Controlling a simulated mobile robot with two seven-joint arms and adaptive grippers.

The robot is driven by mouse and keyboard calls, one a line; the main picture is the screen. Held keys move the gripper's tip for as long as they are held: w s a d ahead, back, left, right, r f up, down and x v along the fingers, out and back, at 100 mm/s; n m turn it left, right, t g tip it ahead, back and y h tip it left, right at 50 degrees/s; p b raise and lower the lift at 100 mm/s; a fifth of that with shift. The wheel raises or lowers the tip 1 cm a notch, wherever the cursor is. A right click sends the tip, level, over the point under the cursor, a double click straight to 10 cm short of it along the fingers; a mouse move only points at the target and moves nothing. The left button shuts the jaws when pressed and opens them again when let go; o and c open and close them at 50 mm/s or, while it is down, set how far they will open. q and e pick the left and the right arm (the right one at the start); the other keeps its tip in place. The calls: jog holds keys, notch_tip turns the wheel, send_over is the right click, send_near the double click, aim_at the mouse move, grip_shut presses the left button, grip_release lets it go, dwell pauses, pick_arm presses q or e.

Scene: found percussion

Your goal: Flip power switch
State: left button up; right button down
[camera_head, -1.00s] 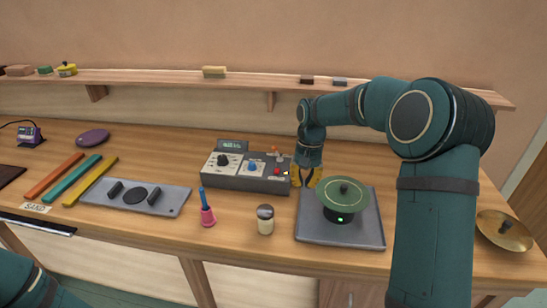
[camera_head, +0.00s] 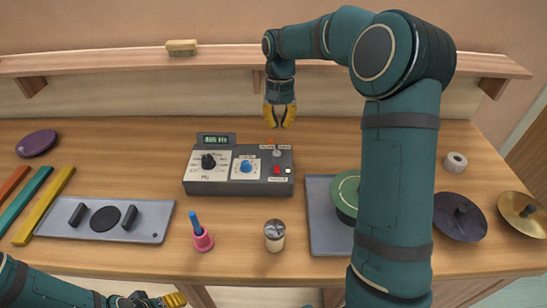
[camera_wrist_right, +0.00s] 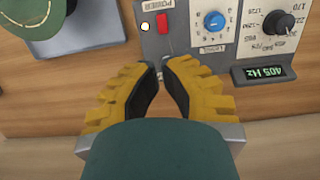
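The grey control box (camera_head: 225,183) stands mid-table, with a lit display (camera_head: 216,140), a black dial, a blue knob and a red power switch (camera_head: 277,170). The switch also shows in the right wrist view (camera_wrist_right: 162,23), beside a small bright lamp (camera_wrist_right: 145,26). Which way the switch is tipped is unclear. My right gripper (camera_head: 280,120) hangs above and behind the box's right part, clear of the switch. Its yellow fingers are empty, with a narrow gap between the tips (camera_wrist_right: 161,66). My left gripper (camera_head: 172,299) is at the lower left, its fingers mostly hidden.
A green disc (camera_head: 344,195) on a grey plate (camera_head: 322,230) is partly hidden by my right arm. Cymbals (camera_head: 459,215) lie at right. A shelf (camera_head: 120,62) runs behind.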

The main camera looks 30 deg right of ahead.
aim_at(279, 169)
pick_arm(q)
jog(key=shift+s, duration=0.2)
pick_arm(e)
jog(key=shift+s, duration=0.2)
pick_arm(q)
jog(key=shift+s+f+b, duration=0.15)
jog(key=shift+f+b, duration=0.4)
jog(key=shift+s+f+b, duration=0.15)
jog(key=shift+f+b, duration=0.35)
jog(key=shift+b, duration=0.05)
pick_arm(e)
jog(key=f, duration=0.4)
jog(key=s+f, duration=0.1)
jog(key=f, duration=0.4)
jog(key=a+f, duration=0.1)
jog(key=f, duration=0.3)
jog(key=shift+s+f, duration=0.35)
jog(key=shift+f, duration=0.05)
jog(key=shift+a, duration=0.1)
